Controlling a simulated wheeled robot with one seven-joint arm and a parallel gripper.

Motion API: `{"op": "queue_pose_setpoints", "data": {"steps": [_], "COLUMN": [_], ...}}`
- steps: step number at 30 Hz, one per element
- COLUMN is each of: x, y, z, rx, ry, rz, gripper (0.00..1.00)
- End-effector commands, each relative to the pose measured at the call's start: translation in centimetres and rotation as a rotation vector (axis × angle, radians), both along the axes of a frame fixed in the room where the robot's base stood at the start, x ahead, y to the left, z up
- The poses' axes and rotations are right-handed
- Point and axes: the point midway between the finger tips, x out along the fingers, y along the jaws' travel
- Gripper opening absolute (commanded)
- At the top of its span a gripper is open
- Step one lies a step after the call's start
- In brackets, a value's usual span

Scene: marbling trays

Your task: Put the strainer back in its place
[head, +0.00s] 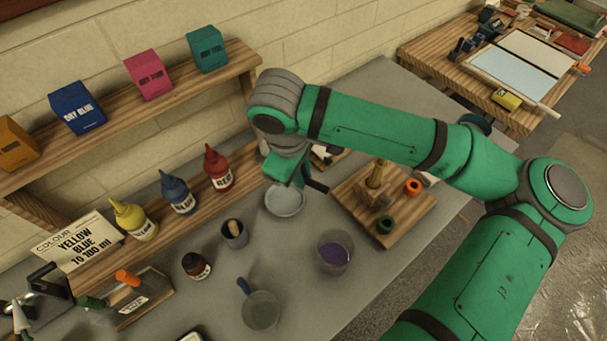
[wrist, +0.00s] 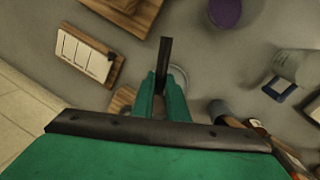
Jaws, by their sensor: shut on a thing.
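My gripper (wrist: 163,85) is shut on a dark, straight bar, which looks like the strainer's handle (wrist: 165,55). The bar sticks out past the green fingertips, and it also shows in the head view (head: 318,187). A pale round dish-like shape (head: 285,201) shows just below my gripper in the head view. In the wrist view its rim (wrist: 183,80) is partly hidden behind the fingers. I cannot tell whether this round shape is the strainer's bowl joined to the bar or a separate dish on the table.
A wooden board (head: 345,205) with a wooden stand and green and orange rings is right of my gripper. A cup of purple liquid (head: 335,252), a grey pot (head: 234,234), a dark jar (head: 196,266) and a blue-handled vessel (head: 260,311) stand nearer. Paint bottles (head: 218,170) line the left.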

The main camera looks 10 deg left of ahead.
Motion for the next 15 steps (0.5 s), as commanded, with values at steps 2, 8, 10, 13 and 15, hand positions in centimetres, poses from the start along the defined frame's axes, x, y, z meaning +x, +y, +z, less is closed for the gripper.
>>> {"op": "queue_pose_setpoints", "data": {"steps": [2, 8, 10, 13, 15], "x": [-0.2, -0.3, -0.3, -0.3, -0.3], "y": [0.0, -0.1, -0.1, -0.1, -0.1], "z": [-1.4, -3.0, -3.2, -3.8, -4.2], "rx": [0.000, 0.001, 0.001, 0.003, 0.001], "ry": [0.001, 0.001, 0.001, 0.001, 0.001], "rz": [0.003, 0.005, 0.004, 0.004, 0.004], "gripper": [0.00, 0.00, 0.00, 0.00, 0.00]}}
